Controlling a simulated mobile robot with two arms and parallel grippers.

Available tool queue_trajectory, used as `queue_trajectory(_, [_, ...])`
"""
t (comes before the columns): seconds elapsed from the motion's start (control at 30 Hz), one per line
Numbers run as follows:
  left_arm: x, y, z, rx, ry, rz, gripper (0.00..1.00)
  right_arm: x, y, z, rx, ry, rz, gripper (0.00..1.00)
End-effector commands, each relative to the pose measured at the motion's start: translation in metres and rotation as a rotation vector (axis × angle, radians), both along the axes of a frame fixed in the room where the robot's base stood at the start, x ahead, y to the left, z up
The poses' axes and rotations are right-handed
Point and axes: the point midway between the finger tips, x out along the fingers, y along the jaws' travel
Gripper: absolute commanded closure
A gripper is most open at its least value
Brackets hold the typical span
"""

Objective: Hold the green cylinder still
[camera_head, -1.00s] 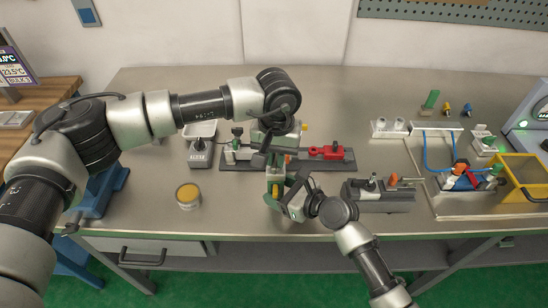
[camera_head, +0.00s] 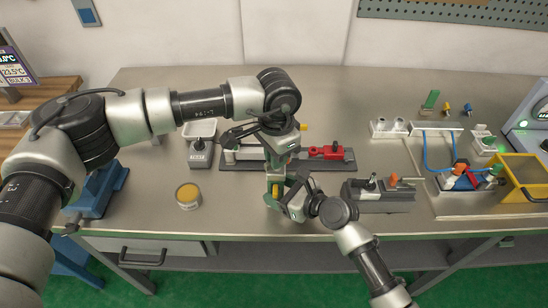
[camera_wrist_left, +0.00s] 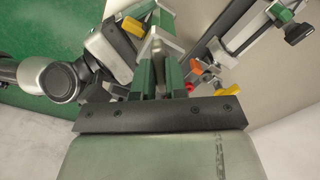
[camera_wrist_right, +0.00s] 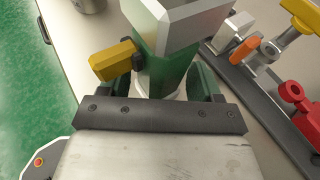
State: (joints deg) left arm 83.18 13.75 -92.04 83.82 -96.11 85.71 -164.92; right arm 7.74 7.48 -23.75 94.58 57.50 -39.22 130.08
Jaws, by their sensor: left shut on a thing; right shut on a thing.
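The green cylinder (camera_wrist_right: 165,70) stands upright between the fingers of my right gripper (camera_wrist_right: 162,88), with a square grey metal rim on top and a yellow knob on its side. In the head view my right gripper (camera_head: 287,200) is low, at the front of the bench. My left gripper (camera_head: 276,165) is just above it, pointing down. In the left wrist view my left gripper (camera_wrist_left: 158,80) is shut on a thin grey metal piece (camera_wrist_left: 156,55). Whether that piece is part of the cylinder's rim I cannot tell. The arms hide much of the cylinder in the head view.
Behind stands a dark rail fixture with a red clamp (camera_head: 325,152). A grey block (camera_head: 380,198) with an orange knob lies right of my right gripper. A yellow-topped tin (camera_head: 188,196) and a small scale (camera_head: 201,152) stand left. The bench front between tin and gripper is clear.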

Motion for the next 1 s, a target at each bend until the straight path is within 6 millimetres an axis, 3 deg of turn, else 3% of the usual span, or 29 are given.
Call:
queue_trajectory(0.27, [0.0,-0.001,0.001,-0.004,-0.004,-0.048,1.0,-0.001,0.001,0.0,-0.004,-0.002,0.005,0.74])
queue_trajectory(0.3, [0.0,-0.001,0.001,-0.004,-0.004,-0.048,0.84,-0.001,0.002,0.0,-0.004,-0.002,0.005,0.74])
queue_trajectory(0.5, [0.0,-0.001,0.001,-0.003,-0.002,-0.046,0.58,-0.001,0.001,0.0,-0.002,-0.001,0.004,0.74])
queue_trajectory(0.8, [0.0,0.0,0.003,-0.001,-0.002,-0.044,0.58,0.0,0.0,0.0,-0.001,0.0,0.001,0.74])
queue_trajectory(1.0, [0.001,0.0,0.032,-0.003,-0.005,-0.044,0.58,0.0,0.0,0.0,-0.001,0.0,0.0,0.74])
